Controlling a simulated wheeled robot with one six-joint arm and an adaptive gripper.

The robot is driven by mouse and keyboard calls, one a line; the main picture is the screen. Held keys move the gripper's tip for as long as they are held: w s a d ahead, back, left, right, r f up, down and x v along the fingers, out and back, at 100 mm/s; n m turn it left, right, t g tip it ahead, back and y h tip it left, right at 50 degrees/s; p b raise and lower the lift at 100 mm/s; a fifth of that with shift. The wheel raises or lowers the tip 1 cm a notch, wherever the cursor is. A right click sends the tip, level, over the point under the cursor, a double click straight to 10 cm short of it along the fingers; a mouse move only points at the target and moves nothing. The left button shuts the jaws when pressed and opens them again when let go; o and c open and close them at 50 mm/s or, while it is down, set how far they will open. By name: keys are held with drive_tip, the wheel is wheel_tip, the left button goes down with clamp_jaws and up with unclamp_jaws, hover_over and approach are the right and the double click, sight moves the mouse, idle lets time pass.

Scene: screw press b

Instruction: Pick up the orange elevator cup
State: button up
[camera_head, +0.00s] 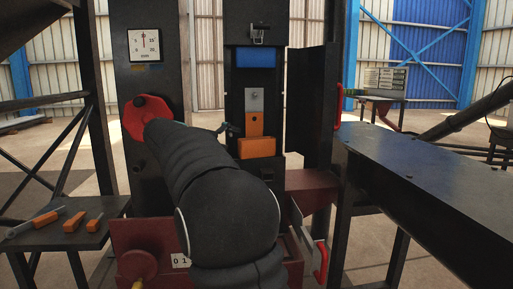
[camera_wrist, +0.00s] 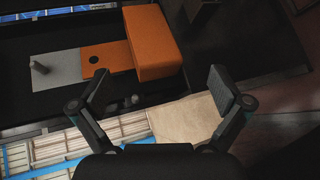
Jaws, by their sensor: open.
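The orange elevator cup (camera_head: 257,147) is a box-like orange piece low in the dark upright frame in the head view. An orange plate with a hole and a grey plate with a pin stand above it. In the wrist view the cup (camera_wrist: 154,45) lies ahead of the fingertips, with the orange and grey plates to its left. My gripper (camera_wrist: 152,96) is open, its two fingers spread wide with nothing between them. The fingers look short of the cup, not touching it. In the head view my dark arm hides most of the gripper; a fingertip shows left of the cup.
A blue block (camera_head: 256,57) sits higher in the frame. A dark door with a red handle (camera_head: 338,105) stands open at the right. A side table (camera_head: 85,235) holds orange-handled tools at the left. A long dark bench (camera_head: 430,175) fills the right.

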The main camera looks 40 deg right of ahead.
sight(247, 149)
drive_tip(key=shift+x, duration=2.65)
drive_tip(key=shift+r, duration=0.2)
drive_tip(key=c, duration=1.4)
drive_tip(key=shift+a+r, duration=0.4)
drive_tip(key=shift+c, duration=0.8)
drive_tip(key=v, duration=0.5)
drive_tip(key=r+v, duration=0.1)
drive_tip(key=v, duration=0.4)
drive_tip(key=r+v, duration=0.1)
drive_tip(key=v, duration=0.4)
drive_tip(key=shift+d+p, duration=0.4)
drive_tip(key=shift+d, duration=0.05)
drive_tip(key=c, duration=0.3)
drive_tip(key=shift+c, duration=0.2)
